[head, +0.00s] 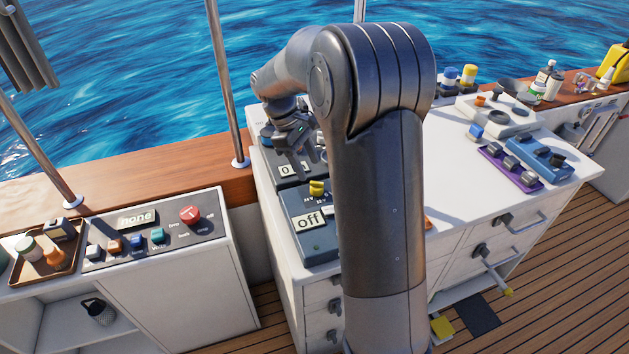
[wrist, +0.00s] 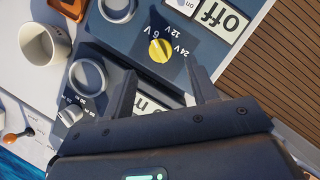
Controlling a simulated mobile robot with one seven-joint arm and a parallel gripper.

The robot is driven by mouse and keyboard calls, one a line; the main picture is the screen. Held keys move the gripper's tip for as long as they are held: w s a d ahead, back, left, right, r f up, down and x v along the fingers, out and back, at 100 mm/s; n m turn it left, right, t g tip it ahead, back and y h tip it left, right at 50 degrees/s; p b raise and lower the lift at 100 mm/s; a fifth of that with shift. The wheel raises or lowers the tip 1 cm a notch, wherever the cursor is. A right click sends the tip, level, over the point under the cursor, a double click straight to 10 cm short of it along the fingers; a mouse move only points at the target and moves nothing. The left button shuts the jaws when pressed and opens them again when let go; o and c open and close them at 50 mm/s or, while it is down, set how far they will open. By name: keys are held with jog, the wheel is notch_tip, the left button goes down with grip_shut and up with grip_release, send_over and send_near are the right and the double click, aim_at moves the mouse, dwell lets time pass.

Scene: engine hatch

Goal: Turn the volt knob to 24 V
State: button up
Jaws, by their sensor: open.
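The volt knob (wrist: 160,49) is small, round and yellow, on a dark blue-grey panel (wrist: 125,40), with 6 V, 12 V and 24 V printed around it. It also shows in the head view (head: 316,187), just below my gripper (head: 303,158). I cannot tell which mark the knob points to. In the wrist view my gripper (wrist: 162,72) is open and empty, its two fingers apart, with the knob beyond the tips and roughly between them. I see no contact. A sign on the same panel (head: 308,220) reads "off".
Big round dials (wrist: 86,76) sit beside the knob in the wrist view, with a white cup (wrist: 45,42) farther left. Another panel with a partly hidden display (head: 290,170) lies behind the knob's panel.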

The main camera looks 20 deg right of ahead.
aim_at(315, 182)
jog(key=x, duration=0.6)
jog(key=shift+f, duration=0.1)
jog(key=shift+c, duration=0.2)
jog(key=c, duration=0.9)
jog(key=shift+c, duration=0.2)
